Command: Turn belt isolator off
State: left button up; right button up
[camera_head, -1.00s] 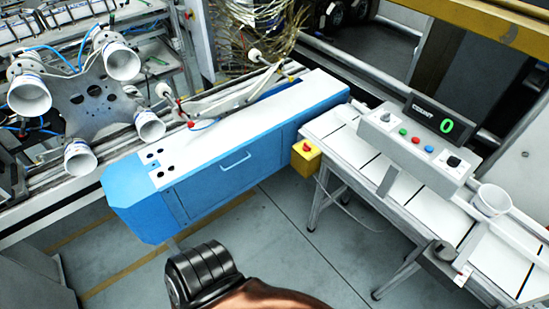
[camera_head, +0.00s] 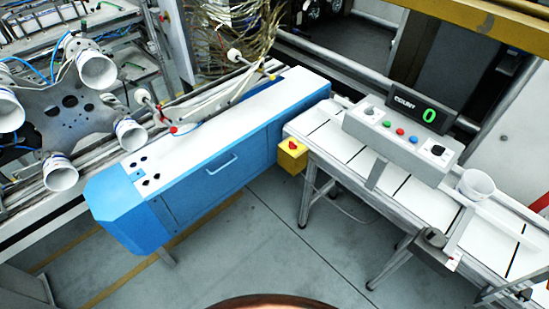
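A grey control box (camera_head: 400,142) stands on the white conveyor at the right. At its right end is a black rotary switch (camera_head: 438,150) on a light plate. It looks like the isolator, but its label and exact setting are too small to read. At the box's left end is another small knob (camera_head: 370,112). Neither of my grippers shows in this view, so nothing is seen touching the box.
A slatted white conveyor (camera_head: 335,143) carries a white cup (camera_head: 475,185). A counter display (camera_head: 420,110) reads 0. A yellow box with a red button (camera_head: 292,155) hangs at the conveyor's near end. A blue cabinet (camera_head: 215,180) stands left. Floor (camera_head: 270,245) in front is clear.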

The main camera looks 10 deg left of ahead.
aim_at(293, 145)
jog(key=u, duration=0.65)
jog(key=i, duration=0.65)
jog(key=u, duration=0.5)
jog(key=i, duration=0.7)
jog(key=z, duration=0.25)
